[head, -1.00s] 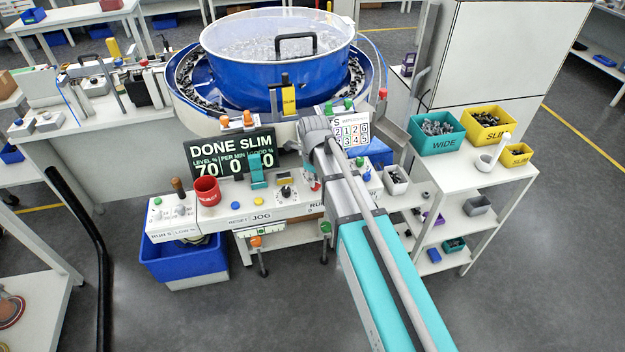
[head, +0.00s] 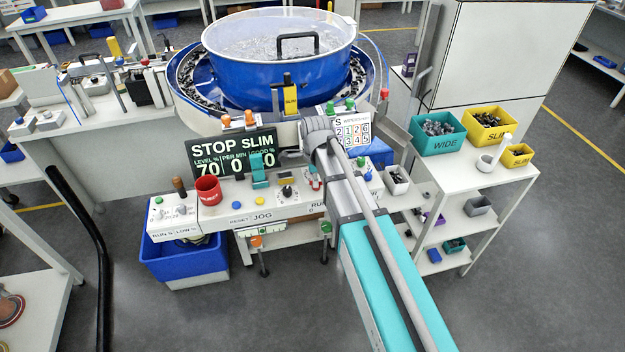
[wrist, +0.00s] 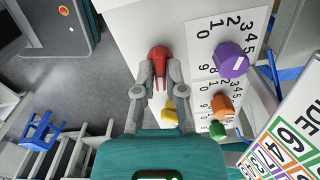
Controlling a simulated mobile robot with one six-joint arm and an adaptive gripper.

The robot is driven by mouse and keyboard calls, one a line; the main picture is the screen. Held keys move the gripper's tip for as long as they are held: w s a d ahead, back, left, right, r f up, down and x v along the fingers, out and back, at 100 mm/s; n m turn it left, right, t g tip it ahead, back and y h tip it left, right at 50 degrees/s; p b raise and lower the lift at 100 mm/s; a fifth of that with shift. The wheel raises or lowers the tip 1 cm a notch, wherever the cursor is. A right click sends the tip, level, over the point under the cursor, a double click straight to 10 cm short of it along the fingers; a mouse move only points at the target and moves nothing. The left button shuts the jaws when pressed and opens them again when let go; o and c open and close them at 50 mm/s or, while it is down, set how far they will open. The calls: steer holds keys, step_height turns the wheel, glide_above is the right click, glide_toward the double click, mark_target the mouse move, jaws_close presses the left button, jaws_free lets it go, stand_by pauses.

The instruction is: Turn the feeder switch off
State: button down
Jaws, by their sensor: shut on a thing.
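In the wrist view my gripper (wrist: 160,82) is shut on a red switch handle (wrist: 159,54) at the edge of the white control panel (wrist: 130,22). The fingers sit on both sides of the handle. In the head view a small part of the red handle (head: 316,184) shows beside my arm, which hides most of the area and my fingertips. The feeder's display (head: 231,155) reads STOP SLIM, with 70, 0 and 70 below. The blue bowl feeder (head: 279,85) stands behind the panel.
In the wrist view a purple knob (wrist: 231,60), an orange knob (wrist: 222,106), a green knob (wrist: 217,130) and a yellow button (wrist: 169,117) lie right of or near the fingers. Teal and yellow bins are at right.

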steer(key=n, duration=0.5)
steer(key=shift+s+d+n, duration=0.2)
steer(key=shift+d+n, duration=0.05)
steer(key=shift+n, duration=0.05)
steer(key=n, duration=0.5)
steer(key=shift+n, duration=0.3)
steer(key=shift+w, duration=0.1)
steer(key=c, duration=0.7)
jaws_free()
steer(key=shift+a, duration=0.1)
steer(key=shift+w+r, duration=0.1)
steer(key=shift+r, duration=0.05)
